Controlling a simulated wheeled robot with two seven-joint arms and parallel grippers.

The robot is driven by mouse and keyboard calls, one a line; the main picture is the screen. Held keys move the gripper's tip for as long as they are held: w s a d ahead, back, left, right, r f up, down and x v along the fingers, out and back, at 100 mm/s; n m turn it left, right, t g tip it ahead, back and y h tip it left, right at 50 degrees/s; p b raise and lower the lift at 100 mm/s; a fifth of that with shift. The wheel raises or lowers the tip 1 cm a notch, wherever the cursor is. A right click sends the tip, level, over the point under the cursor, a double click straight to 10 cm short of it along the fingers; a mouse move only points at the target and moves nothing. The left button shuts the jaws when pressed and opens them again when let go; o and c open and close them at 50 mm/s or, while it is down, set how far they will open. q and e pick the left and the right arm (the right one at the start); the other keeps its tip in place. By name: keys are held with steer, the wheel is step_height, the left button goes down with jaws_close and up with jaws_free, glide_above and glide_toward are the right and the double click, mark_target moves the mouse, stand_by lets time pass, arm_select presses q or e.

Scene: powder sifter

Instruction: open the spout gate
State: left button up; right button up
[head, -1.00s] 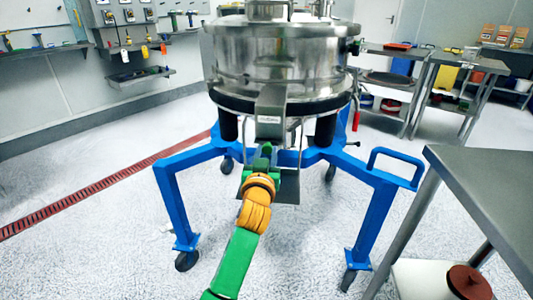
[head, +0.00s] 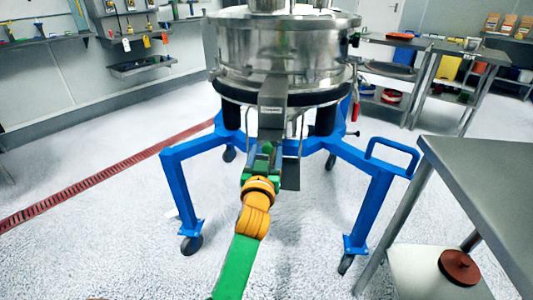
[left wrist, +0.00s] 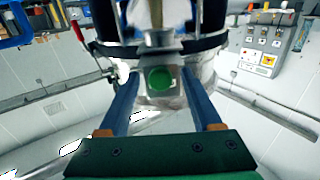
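The steel sifter (head: 285,50) stands ahead on a blue wheeled frame. Its spout (head: 271,105) points toward me, with a dark flat plate (head: 291,173) hanging below it. I cannot tell whether this plate is the gate. My left gripper (head: 263,155), on an orange and green arm, is just below the spout and partly hides what is there. In the left wrist view its two blue-grey fingers (left wrist: 160,82) are spread apart. A round green disc (left wrist: 160,79) on a grey metal piece appears between them; contact cannot be seen. My right gripper is out of view.
The blue frame (head: 378,205) has legs on both sides of my arm. A steel table (head: 480,180) stands close on the right, with a brown-lidded container (head: 459,268) on its lower shelf. Floor at the left is free.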

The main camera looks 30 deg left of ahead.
arm_select(q)
steer(key=v, duration=0.7)
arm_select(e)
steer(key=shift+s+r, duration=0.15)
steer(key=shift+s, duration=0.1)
arm_select(q)
steer(key=shift+f, duration=0.15)
